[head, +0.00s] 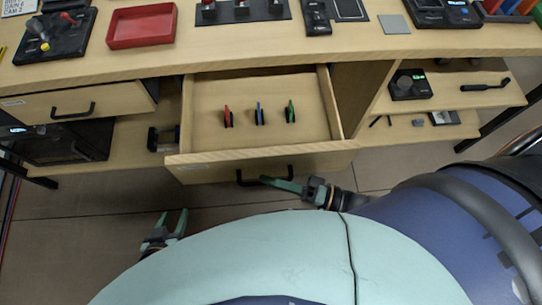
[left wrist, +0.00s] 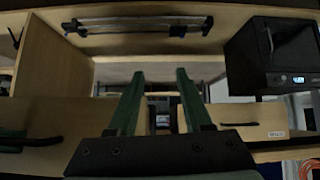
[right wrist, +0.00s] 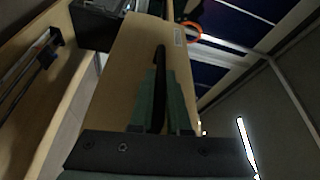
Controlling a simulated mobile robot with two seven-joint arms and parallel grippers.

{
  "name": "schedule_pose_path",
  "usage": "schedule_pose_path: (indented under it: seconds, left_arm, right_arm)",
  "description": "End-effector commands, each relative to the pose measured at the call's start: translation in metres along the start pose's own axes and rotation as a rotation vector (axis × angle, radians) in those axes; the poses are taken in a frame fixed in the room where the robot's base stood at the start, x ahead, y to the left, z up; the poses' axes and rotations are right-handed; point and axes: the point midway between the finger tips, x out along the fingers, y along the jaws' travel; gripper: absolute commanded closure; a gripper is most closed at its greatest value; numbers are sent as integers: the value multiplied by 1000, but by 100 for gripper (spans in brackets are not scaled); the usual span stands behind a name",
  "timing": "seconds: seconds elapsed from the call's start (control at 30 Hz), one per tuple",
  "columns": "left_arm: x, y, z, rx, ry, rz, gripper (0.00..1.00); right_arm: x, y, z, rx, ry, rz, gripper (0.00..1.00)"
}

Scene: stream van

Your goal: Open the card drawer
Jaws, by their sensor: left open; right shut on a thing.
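The card drawer (head: 205,100) is pulled out at the middle of the bench. Red, blue and green small items (head: 259,114) stand in a row inside it. Its black handle (head: 250,179) is on the front panel (head: 200,170). My right gripper (head: 268,181) is at the handle in the head view. In the right wrist view, the black handle (right wrist: 160,75) lies between the green fingers of the right gripper (right wrist: 164,90), which are shut on it. My left gripper (head: 175,222) is open and empty, low in front of the drawer and to its left.
A second drawer front (head: 30,108) with a black handle is at the left, above a black box (head: 70,142). Shelves (head: 440,95) with a black device are at the right. A red tray (head: 142,25) and several devices stand on the bench top. Floor shows in front.

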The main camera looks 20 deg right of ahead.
Motion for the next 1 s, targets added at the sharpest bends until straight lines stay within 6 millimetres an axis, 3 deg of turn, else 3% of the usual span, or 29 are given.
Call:
schedule_pose_path:
  seconds: [0.3,0.33,0.6,1.0]
  left_arm:
    - [0,0,-1,-1,1,0,50]
    - [0,0,-1,-1,2,0,50]
    - [0,2,-5,0,9,5,50]
    - [0,3,-6,0,12,6,50]
  right_arm:
    - [0,0,1,0,0,-1,100]
    - [0,0,1,0,-1,-1,84]
    - [0,0,1,0,-1,-1,55]
    - [0,0,1,0,0,0,55]
